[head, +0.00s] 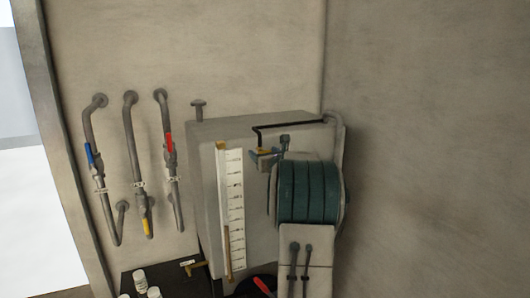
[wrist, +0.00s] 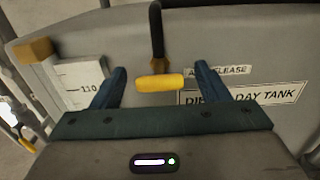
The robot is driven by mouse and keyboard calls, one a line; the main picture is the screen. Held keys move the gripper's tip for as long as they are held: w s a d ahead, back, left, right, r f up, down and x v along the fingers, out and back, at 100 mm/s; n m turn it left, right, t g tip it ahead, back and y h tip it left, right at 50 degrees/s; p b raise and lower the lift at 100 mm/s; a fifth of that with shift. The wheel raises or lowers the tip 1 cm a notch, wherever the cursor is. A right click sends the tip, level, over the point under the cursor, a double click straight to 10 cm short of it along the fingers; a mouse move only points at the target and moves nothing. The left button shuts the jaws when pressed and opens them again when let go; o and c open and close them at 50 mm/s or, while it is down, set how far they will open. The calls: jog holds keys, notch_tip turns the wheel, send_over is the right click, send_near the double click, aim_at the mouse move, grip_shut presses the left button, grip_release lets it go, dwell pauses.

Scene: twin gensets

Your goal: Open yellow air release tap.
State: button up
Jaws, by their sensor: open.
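The yellow air release tap handle (wrist: 160,83) shows in the wrist view as a short bar at the lower end of a dark pipe (wrist: 156,30), beside the "AIR RELEASE" label (wrist: 225,71). My gripper (wrist: 160,76) is open, one blue finger on each side of the handle, with a visible gap at both ends. I cannot tell whether the fingertips reach as deep as the handle. In the head view my gripper (head: 270,153) is at the upper front of the grey day tank (head: 207,185), and the tap is mostly hidden by my gripper.
A white level gauge (head: 236,205) runs down the tank front. Three wall pipes with blue (head: 94,155), yellow (head: 147,228) and red (head: 169,142) valve levers stand at left. A brass-coloured tap (head: 190,264) is low on the tank's left. Bare wall lies at right.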

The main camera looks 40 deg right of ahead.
jog(key=c, duration=0.9)
jog(key=shift+o, duration=0.2)
